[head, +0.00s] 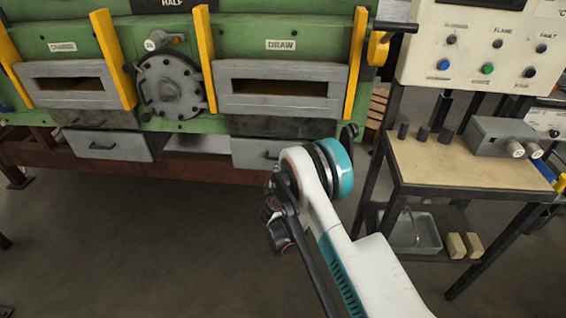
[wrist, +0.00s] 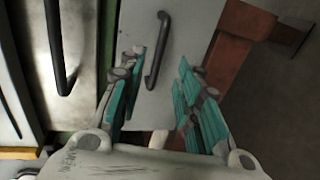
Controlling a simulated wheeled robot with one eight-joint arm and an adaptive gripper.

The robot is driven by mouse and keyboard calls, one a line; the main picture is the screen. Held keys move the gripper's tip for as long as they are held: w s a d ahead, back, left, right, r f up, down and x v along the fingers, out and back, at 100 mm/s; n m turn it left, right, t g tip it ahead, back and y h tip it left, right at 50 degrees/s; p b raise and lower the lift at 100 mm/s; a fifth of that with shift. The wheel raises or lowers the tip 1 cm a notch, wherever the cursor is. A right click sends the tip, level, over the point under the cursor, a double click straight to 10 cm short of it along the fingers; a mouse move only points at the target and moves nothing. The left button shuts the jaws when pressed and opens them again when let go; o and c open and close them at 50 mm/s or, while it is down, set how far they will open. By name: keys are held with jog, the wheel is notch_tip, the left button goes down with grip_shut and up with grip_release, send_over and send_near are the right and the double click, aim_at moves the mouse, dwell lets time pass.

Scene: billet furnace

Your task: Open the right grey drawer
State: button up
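The right grey drawer (head: 248,152) is low on the green furnace, under the DRAW opening, and its front looks shut. My arm covers its right part in the head view. In the wrist view its pale grey front (wrist: 192,35) fills the upper middle, with a dark bar handle (wrist: 158,52) running up and down the picture. My gripper (wrist: 160,65) is open, with its teal-padded fingers apart on either side of the handle's lower end. I see no finger touching the handle, and the depth between them is hard to judge. The fingers are hidden in the head view.
A matching left grey drawer (head: 110,146) looks shut. A second dark handle (wrist: 58,50) is on a neighbouring panel at the left of the wrist view. A red-brown beam (head: 180,166) runs below the drawers. A workbench (head: 460,165) stands at right. The floor in front is clear.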

jog(key=b+x, duration=0.2)
jog(key=x, duration=0.8)
jog(key=shift+b, duration=0.4)
jog(key=shift+s, duration=0.1)
grip_shut()
